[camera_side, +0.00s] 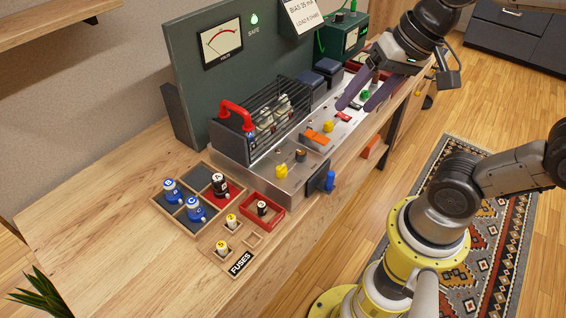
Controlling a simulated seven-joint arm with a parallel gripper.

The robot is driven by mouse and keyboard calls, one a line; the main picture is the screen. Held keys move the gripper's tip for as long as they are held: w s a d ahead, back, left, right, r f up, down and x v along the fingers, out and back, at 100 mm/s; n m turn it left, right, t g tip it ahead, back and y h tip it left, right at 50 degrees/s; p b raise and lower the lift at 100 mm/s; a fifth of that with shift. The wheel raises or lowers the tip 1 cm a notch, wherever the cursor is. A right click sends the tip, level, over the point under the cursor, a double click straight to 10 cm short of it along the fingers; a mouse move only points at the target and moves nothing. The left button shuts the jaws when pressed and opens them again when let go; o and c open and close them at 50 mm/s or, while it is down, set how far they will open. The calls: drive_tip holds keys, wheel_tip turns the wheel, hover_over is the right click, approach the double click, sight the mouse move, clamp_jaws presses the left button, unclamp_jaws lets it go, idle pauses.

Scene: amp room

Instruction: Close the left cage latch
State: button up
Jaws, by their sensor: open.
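The wire cage (290,104) covers several glass tubes on the metal amp chassis (238,172), with a red handle (235,112) at its left end. A yellow latch-like piece (281,171) stands on the chassis top near its front left, in front of the cage. A second yellow piece (328,127) is further right. I take the first for the left latch; whether it is open or closed cannot be told. My gripper (355,107) is open and empty over the right part of the chassis, right of the cage and apart from the left yellow piece.
A blue knob (330,181) sticks out at the chassis front. A divided tube tray (188,225), a red tray (277,218) and fuses (222,248) are at front left. The bench's left end is clear.

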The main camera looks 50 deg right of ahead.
drive_tip(key=w+m+g+y, duration=0.1)
drive_tip(key=w+m, duration=0.3)
drive_tip(key=w, duration=0.2)
drive_tip(key=m+g+y, duration=0.2)
drive_tip(key=m+g, duration=0.1)
drive_tip(key=m, duration=0.4)
hover_over(282, 166)
drive_tip(key=d, duration=0.4)
wheel_tip(282, 166, down, 8)
drive_tip(key=shift+g, duration=0.5)
drive_tip(key=d+x, duration=0.1)
drive_tip(key=x, duration=1)
drive_tip(key=d+f+x, duration=0.1)
drive_tip(key=x, duration=0.5)
drive_tip(key=shift+d+f, duration=0.2)
drive_tip(key=shift+f, duration=0.05)
clamp_jaws()
